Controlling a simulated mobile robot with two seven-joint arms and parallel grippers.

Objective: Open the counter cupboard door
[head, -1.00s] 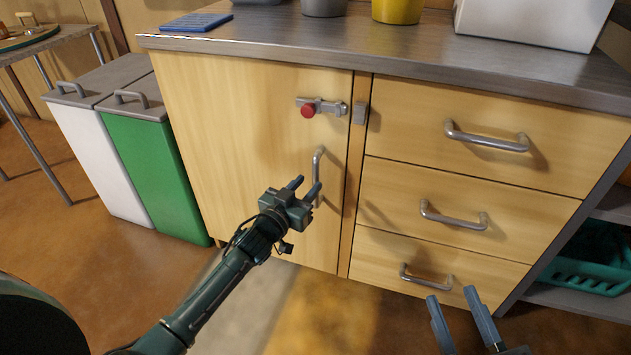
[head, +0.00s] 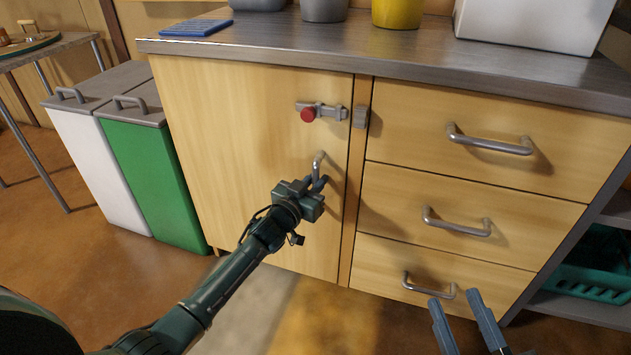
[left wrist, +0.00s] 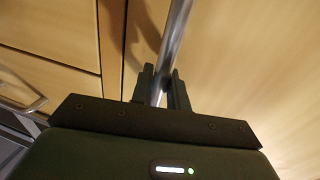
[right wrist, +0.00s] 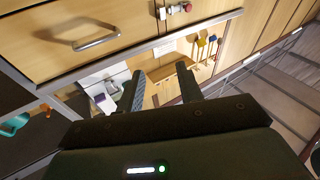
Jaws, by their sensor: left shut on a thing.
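The cupboard door (head: 240,150) is a light wood panel at the left of the counter, and it is closed. Its upright metal handle (head: 318,162) is near the door's right edge. A sliding latch with a red knob (head: 308,115) sits above the handle, its bar reaching toward a catch (head: 361,116) on the frame. My left gripper (head: 319,184) is shut on the handle; the left wrist view shows the bar (left wrist: 176,40) between its fingers (left wrist: 164,88). My right gripper (head: 454,312) is open and empty, low before the drawers; its fingers also show in the right wrist view (right wrist: 160,90).
Drawers with metal handles (head: 490,142) are right of the door. A white bin and a green bin (head: 160,175) stand left of the cupboard. A blue mat (head: 197,27) and a yellow pot (head: 397,12) are on the counter. A teal basket (head: 595,265) sits on a right shelf.

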